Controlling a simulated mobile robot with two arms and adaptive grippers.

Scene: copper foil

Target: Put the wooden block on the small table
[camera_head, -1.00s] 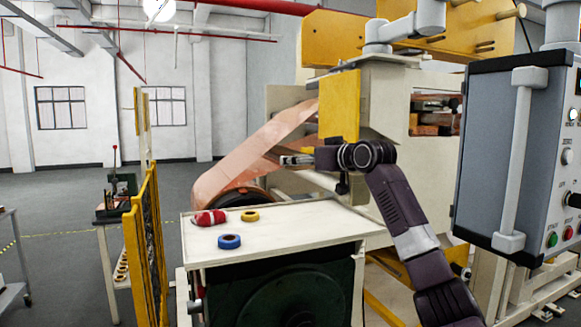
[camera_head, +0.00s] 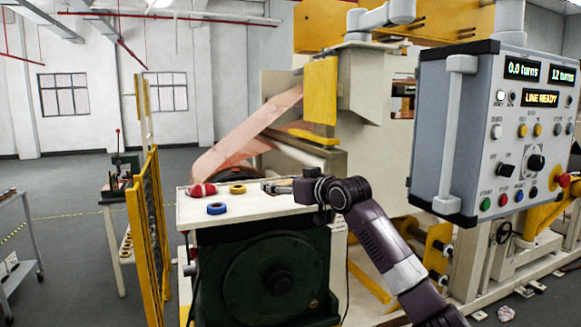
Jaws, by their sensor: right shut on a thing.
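My right gripper (camera_head: 275,187) reaches in from the right, low over the right part of a white tabletop (camera_head: 265,206). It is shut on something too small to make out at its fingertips. I cannot pick out a wooden block in this view. On the tabletop lie a red rolled item (camera_head: 203,190), a yellow tape ring (camera_head: 238,189) and a blue tape ring (camera_head: 216,208), all left of the gripper. I cannot tell if the gripper touches the top. A small stand (camera_head: 112,203) with a green press is at the left. My left gripper is not in view.
A grey control box (camera_head: 480,130) with lit displays hangs at the right, near my right arm. Copper foil (camera_head: 245,140) slopes down behind the tabletop from the machine. A yellow mesh guard (camera_head: 150,230) stands on the left. Open floor lies beyond it.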

